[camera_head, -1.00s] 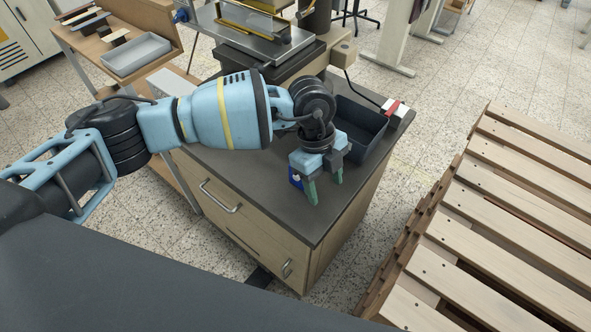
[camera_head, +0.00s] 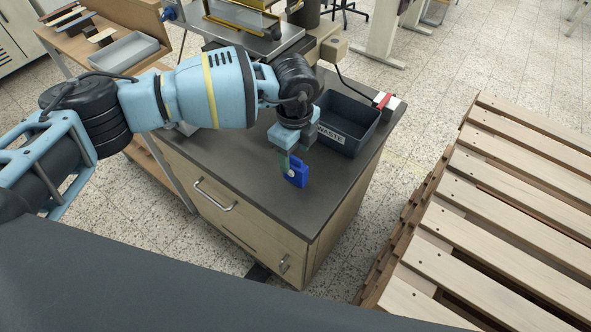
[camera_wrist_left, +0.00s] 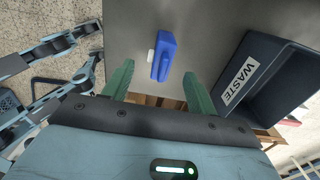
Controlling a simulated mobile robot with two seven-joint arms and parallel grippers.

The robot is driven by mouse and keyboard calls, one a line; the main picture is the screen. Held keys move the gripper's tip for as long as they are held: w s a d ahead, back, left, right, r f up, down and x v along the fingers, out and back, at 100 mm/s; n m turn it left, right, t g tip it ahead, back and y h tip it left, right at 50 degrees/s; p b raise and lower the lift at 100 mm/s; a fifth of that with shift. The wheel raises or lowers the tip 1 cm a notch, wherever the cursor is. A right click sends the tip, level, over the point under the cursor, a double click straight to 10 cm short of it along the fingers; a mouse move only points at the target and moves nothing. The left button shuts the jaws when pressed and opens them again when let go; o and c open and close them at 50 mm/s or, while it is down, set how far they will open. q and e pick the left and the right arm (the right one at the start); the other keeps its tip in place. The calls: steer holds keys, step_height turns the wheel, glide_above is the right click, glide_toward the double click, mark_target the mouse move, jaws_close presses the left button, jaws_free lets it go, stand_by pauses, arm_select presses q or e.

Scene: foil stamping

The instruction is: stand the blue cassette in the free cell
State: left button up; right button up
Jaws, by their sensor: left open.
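The blue cassette (camera_head: 297,173) stands on the dark cabinet top, near its front right part. My left gripper (camera_head: 288,166) points down beside it, with a green finger in front of part of the cassette in the head view. In the left wrist view, the cassette (camera_wrist_left: 164,57) shows between the two spread green fingers of the left gripper (camera_wrist_left: 158,70), with gaps on both sides. A small white patch shows at its side. The gripper is open and empty. I cannot make out the free cell. My right gripper is not in view.
A dark waste bin (camera_head: 347,122) stands just behind and right of the gripper; it also shows in the left wrist view (camera_wrist_left: 270,80). A press (camera_head: 262,35) stands behind. A wooden pallet (camera_head: 490,210) lies at right. The front cabinet top is clear.

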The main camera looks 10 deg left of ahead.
mark_target(294, 165)
arm_select(q)
step_height(294, 165, down, 5)
steer(key=shift+r, duration=0.15)
